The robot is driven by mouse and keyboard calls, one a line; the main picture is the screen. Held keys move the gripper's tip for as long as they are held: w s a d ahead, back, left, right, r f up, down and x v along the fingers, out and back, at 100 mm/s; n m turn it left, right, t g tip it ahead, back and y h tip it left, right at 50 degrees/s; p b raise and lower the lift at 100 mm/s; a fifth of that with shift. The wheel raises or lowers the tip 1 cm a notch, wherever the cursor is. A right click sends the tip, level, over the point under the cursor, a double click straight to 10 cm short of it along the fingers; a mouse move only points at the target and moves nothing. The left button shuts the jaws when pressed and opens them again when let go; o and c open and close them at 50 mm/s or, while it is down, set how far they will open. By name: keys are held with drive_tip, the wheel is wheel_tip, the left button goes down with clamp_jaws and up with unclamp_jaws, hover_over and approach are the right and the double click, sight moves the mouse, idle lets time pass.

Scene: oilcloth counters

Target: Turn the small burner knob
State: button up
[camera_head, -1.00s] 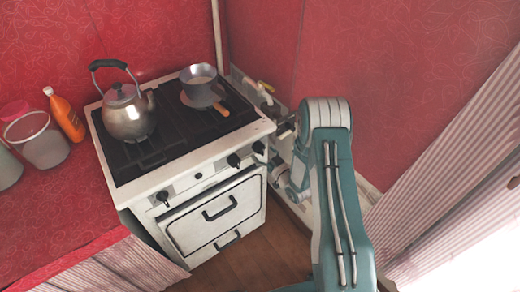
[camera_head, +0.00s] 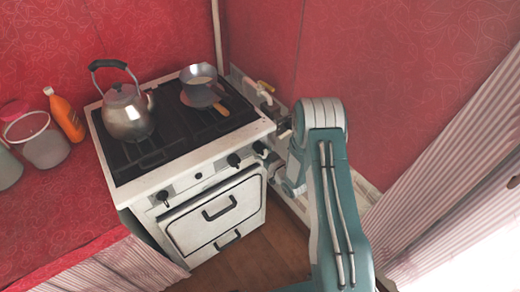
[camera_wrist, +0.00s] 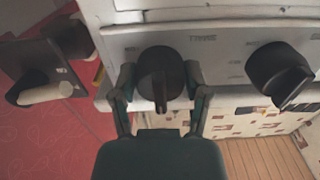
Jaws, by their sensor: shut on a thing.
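In the wrist view, a black burner knob (camera_wrist: 160,68) with a narrow grip ridge sits on the white panel. My gripper (camera_wrist: 160,88) is shut on it, one green finger on each side. The ridge points nearly straight down the picture. Another black knob (camera_wrist: 278,72) stands to the right, apart from the fingers. In the head view, black knobs line the white stove's front (camera_head: 198,178), two of them near its right end (camera_head: 233,160). My arm reaches the stove's right side there, and the gripper is mostly hidden.
An orange bottle (camera_head: 66,115) and a clear tub (camera_head: 40,142) are on the red counter at left. Wall and pipes crowd the arm's far side.

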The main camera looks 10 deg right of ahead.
drive_tip(key=shift+m, duration=0.3)
drive_tip(key=m, duration=0.3)
drive_tip(key=shift+r+m, duration=0.1)
drive_tip(key=shift+m, duration=0.3)
drive_tip(key=m, duration=0.4)
drive_tip(key=shift+w+m, duration=0.1)
drive_tip(key=shift+m, duration=0.2)
drive_tip(key=m, duration=0.8)
drive_tip(key=shift+m, duration=0.4)
